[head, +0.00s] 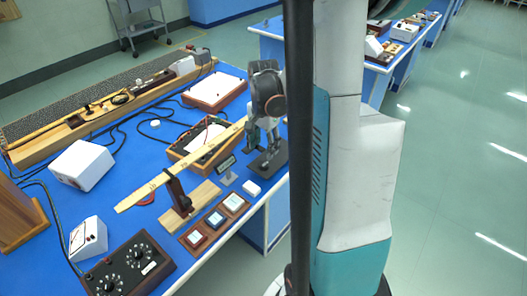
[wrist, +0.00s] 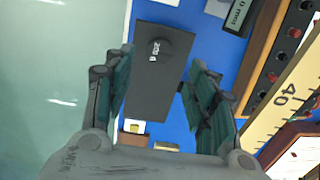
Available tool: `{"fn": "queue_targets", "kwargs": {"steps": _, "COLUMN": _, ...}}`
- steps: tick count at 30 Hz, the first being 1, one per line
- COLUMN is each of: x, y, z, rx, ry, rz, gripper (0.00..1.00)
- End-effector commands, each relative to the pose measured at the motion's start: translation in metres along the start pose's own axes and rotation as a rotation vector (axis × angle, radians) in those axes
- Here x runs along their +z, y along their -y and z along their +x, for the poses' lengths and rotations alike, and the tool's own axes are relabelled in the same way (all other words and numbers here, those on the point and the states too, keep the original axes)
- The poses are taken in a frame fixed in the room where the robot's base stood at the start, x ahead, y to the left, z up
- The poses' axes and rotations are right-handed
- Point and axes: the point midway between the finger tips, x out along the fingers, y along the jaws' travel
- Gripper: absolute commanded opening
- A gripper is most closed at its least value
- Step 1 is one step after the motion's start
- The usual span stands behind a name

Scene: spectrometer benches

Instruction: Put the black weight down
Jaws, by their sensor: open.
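The black weight (wrist: 159,49) is a small round disc with white lettering that seems to read 200 g. In the wrist view it rests on a dark rectangular plate (wrist: 152,95). My gripper (head: 262,148) points down over the plate. In the wrist view its fingers (wrist: 160,60) are spread wide on either side of the plate, with clear space between them and the weight.
A long wooden rule (head: 150,187) on a stand crosses the blue bench (head: 136,137) left of my gripper. A small display (head: 227,167) and a white block (head: 251,188) stand close by. A wooden tray (head: 180,152) lies behind the rule. Open floor lies right of the bench.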

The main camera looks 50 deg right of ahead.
Motion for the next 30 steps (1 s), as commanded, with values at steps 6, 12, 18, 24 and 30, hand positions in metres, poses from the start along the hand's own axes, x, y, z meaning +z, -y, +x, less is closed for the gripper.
{"fn": "queue_targets", "kwargs": {"steps": 6, "x": 0.0, "y": 0.0, "z": -0.038, "rx": 0.0, "ry": 0.0, "rz": 0.0, "gripper": 0.51}}
{"fn": "queue_targets", "kwargs": {"steps": 12, "x": 0.0, "y": 0.0, "z": -0.049, "rx": 0.0, "ry": 0.0, "rz": 0.0, "gripper": 0.51}}
{"fn": "queue_targets", "kwargs": {"steps": 18, "x": 0.0, "y": 0.0, "z": -0.05, "rx": 0.0, "ry": 0.0, "rz": 0.0, "gripper": 0.51}}
{"fn": "queue_targets", "kwargs": {"steps": 24, "x": 0.0, "y": 0.0, "z": -0.049, "rx": 0.0, "ry": 0.0, "rz": 0.0, "gripper": 0.51}}
{"fn": "queue_targets", "kwargs": {"steps": 30, "x": 0.0, "y": 0.0, "z": -0.05, "rx": -0.001, "ry": 0.0, "rz": -0.001, "gripper": 0.51}}
